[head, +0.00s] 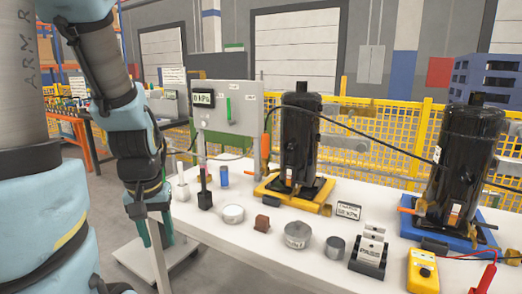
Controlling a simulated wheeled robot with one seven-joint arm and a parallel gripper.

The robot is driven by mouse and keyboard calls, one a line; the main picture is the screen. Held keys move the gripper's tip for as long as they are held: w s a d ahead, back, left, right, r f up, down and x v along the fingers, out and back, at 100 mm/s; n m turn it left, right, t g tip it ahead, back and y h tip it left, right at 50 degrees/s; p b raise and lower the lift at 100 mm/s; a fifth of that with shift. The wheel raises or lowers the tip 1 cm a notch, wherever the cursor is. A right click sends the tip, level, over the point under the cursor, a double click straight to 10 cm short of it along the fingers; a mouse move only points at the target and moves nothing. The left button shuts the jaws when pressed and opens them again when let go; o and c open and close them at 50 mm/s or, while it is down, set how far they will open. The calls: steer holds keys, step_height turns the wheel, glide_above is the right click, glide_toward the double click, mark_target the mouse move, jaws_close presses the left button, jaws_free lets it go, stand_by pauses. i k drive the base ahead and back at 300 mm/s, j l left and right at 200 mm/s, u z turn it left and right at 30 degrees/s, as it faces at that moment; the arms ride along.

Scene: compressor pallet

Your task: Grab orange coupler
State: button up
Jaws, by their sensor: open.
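My gripper (157,240) points down beside the left edge of the white table, open and with nothing seen between its fingers.
A black compressor (300,135) stands on a yellow base (270,193) mid-table. A yellow fence (365,150) runs behind.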

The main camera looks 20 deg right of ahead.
mark_target(265, 136)
steer(key=l, duration=0.4)
steer(key=l+u, duration=0.3)
steer(key=l, duration=0.5)
steer(key=l+u, duration=0.35)
steer(key=l, duration=0.45)
steer(key=u, duration=0.9)
